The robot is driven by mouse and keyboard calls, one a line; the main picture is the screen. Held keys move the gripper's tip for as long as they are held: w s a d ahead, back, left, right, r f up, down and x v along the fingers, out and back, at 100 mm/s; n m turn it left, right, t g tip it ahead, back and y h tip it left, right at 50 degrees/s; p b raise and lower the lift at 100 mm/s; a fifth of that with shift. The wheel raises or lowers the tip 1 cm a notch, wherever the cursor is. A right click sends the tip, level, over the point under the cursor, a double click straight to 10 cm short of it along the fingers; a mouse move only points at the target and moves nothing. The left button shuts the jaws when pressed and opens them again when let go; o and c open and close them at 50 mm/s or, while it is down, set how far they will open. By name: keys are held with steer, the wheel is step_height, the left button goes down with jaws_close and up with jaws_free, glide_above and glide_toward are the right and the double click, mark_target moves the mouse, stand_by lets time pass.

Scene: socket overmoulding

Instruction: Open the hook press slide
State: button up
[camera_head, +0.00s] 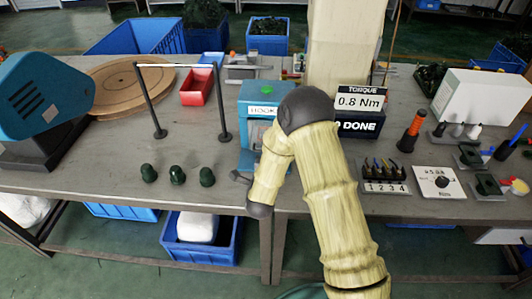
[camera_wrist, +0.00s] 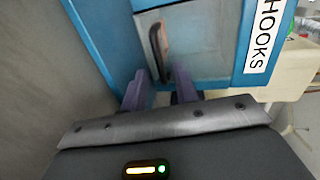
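The hook press (camera_head: 256,97) is a blue box with a HOOKS label and a green button on top, at the middle of the bench. My arm partly covers it in the head view. In the wrist view, its grey front panel (camera_wrist: 205,40), apparently the slide, has a narrow upright reddish-brown handle (camera_wrist: 158,45). My gripper (camera_wrist: 160,80) has its two purple fingers spread at the handle's lower end. The handle's end shows between the fingertips, with visible gaps. In the head view my gripper (camera_head: 240,178) is low in front of the press, mostly hidden.
A black bar frame (camera_head: 152,100) stands left of the press. Several dark green domed parts (camera_head: 177,175) lie near the front edge. A red bin (camera_head: 196,87) sits behind. A torque display (camera_head: 361,102) and numbered holder (camera_head: 384,186) stand right.

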steer(key=shift+x, duration=1.6)
jaws_close()
steer(key=shift+s, duration=0.1)
